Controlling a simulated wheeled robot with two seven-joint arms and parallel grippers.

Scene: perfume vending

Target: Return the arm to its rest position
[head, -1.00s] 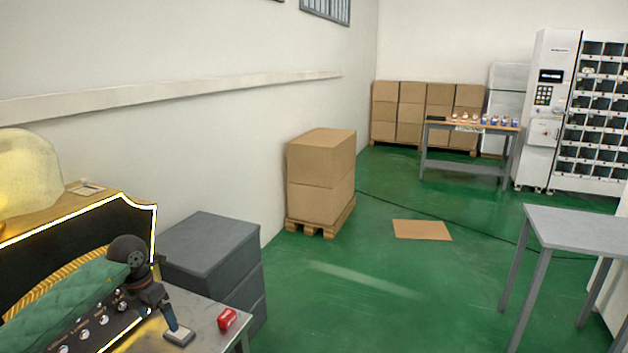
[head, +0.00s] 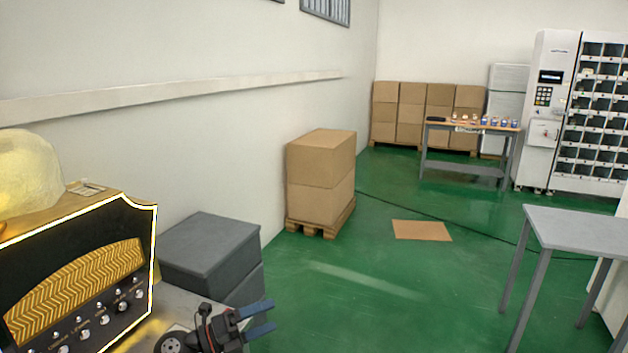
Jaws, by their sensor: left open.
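My left gripper (head: 267,317) is at the bottom of the head view, over the near edge of the grey table (head: 187,301). Its two blue-grey fingers point right and stand apart, with nothing between them. Its dark wrist is just left of the fingers, near the lower picture edge. The rest of the left arm is out of view. My gripper covers the spot where a small red item lay on the table, so I cannot tell if it is still there. My right gripper is not in view.
A black and gold amplifier-like box (head: 85,280) with a glowing edge stands close left of my gripper. Dark grey boxes (head: 210,250) stand behind it. Stacked cartons (head: 320,178) sit by the wall. A grey table (head: 580,232) stands at right. Green floor between is mostly clear.

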